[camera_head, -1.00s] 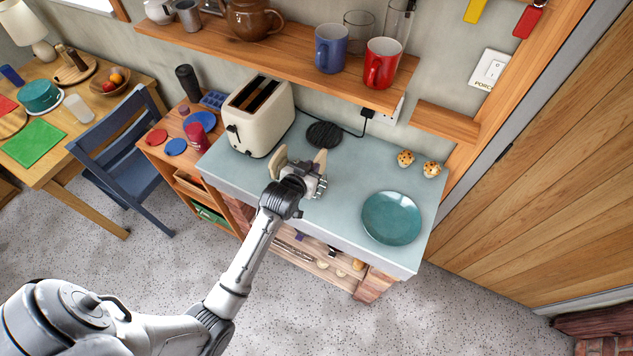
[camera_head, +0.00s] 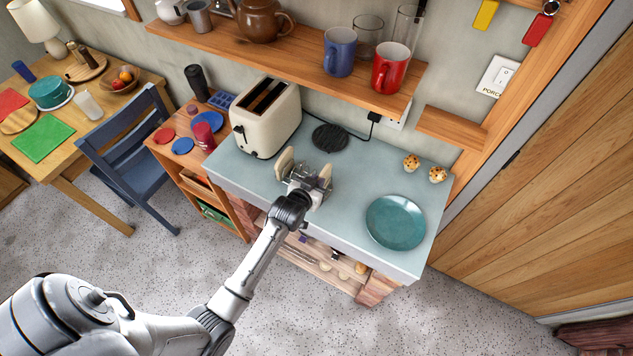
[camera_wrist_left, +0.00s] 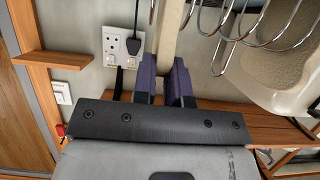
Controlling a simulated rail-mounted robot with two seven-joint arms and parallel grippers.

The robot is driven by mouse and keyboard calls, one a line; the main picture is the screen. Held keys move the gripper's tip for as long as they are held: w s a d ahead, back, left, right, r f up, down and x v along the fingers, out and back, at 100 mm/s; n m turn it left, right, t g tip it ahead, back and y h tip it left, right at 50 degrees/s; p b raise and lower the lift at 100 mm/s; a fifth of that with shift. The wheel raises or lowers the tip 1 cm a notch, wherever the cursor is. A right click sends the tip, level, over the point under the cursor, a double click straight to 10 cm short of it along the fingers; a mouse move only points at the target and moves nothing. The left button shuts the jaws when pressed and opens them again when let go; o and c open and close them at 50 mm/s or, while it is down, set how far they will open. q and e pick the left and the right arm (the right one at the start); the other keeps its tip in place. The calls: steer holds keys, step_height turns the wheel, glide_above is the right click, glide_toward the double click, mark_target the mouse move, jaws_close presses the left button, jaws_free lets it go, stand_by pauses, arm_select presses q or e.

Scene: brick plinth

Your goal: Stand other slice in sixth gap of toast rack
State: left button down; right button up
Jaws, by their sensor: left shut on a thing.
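My left gripper (camera_head: 317,184) is at the wire toast rack (camera_head: 305,178) on the counter, shut on a pale slice (camera_head: 326,174). In the left wrist view its purple-padded fingers (camera_wrist_left: 166,76) pinch the slice (camera_wrist_left: 167,30), which shows edge-on and upright. The rack's wire loops (camera_wrist_left: 245,32) stand right beside it, with a wire also at its other side. I cannot tell how deep the slice sits. Another slice (camera_head: 284,163) stands at the rack's toaster end; it looks large in the wrist view (camera_wrist_left: 272,70). My gripper hides much of the rack. My right gripper is not in view.
A cream toaster (camera_head: 267,120) stands left of the rack, with a black round mat (camera_head: 330,137) behind. A teal plate (camera_head: 395,222) and two muffins (camera_head: 411,162) are to the right. A wooden shelf (camera_head: 270,52) with mugs overhangs the counter's back.

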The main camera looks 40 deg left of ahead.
arm_select(q)
steer(key=c, duration=1.2)
jaws_free()
steer(key=shift+f, duration=0.1)
steer(key=shift+o, duration=0.2)
steer(key=v, duration=1.2)
steer(key=s+d+f+m+g+h, duration=0.1)
steer(key=s+d+g, duration=0.3)
steer(key=s, duration=0.6)
steer(key=s+d+f+m+g+h, duration=0.2)
steer(key=s+d+g, duration=0.3)
steer(key=s, duration=0.5)
steer(key=shift+s+m+g+b, duration=0.3)
steer(key=shift+s+m, duration=0.1)
steer(key=shift+m, duration=0.3)
steer(key=shift+f, duration=0.1)
